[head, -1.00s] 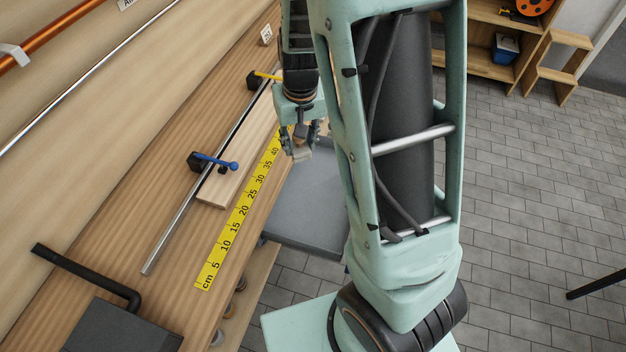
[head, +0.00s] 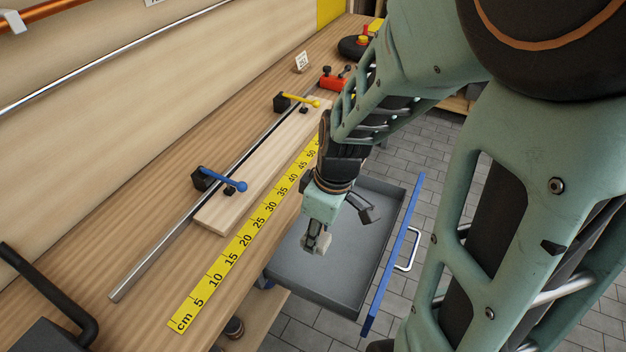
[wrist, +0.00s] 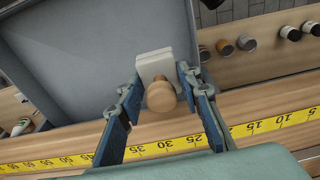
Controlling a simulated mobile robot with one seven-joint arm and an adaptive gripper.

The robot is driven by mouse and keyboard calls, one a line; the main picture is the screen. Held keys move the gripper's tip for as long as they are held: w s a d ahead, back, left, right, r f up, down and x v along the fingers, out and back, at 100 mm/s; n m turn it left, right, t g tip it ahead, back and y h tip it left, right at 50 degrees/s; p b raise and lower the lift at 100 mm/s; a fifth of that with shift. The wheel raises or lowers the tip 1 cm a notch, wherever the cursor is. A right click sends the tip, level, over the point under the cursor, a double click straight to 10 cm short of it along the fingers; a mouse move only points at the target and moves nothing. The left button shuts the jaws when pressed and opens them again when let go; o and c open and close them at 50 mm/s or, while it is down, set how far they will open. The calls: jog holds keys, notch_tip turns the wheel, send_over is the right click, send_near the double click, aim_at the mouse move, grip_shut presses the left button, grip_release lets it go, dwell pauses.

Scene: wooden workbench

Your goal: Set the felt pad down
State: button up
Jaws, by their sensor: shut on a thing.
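The felt pad (wrist: 154,64) is a pale, off-white block with a round wooden knob. My gripper (wrist: 160,88) is shut on it, with a finger on each side of the knob. In the head view my gripper (head: 318,232) points down with the pad (head: 314,246) below it, over the open grey drawer (head: 350,285) beside the bench. In the wrist view the drawer floor (wrist: 95,55) lies behind the pad. I cannot tell the pad's exact height above it.
A yellow ruler (head: 236,252) runs along the bench edge near the drawer. A wooden board (head: 255,180), a metal rod (head: 150,267), and blue (head: 220,180) and yellow (head: 296,100) clamps are left of it. The blue drawer front (head: 392,255) has a handle.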

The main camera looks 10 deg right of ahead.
jog(key=w+d+f+b, duration=0.1)
jog(key=w+f, duration=0.2)
jog(key=w+d+f+b, duration=0.2)
jog(key=w+f, duration=0.1)
jog(key=w, duration=0.1)
jog(key=w+d+f+b, duration=0.1)
jog(key=w+f+b, duration=0.1)
jog(key=w, duration=0.2)
jog(key=shift+w+d+f, duration=0.15)
jog(key=shift+w+f, duration=0.1)
jog(key=shift+f, duration=0.15)
jog(key=shift+w+d+f+b, duration=0.1)
jog(key=shift+w+f+b, duration=0.15)
jog(key=shift+b, duration=0.2)
jog(key=shift+w+f+b, duration=0.1)
jog(key=shift+f+b, duration=0.95)
jog(key=shift+f, duration=0.55)
jog(key=shift+f, duration=0.25)
jog(key=o, duration=1.2)
jog(key=shift+c, duration=0.2)
jog(key=shift+r, duration=0.15)
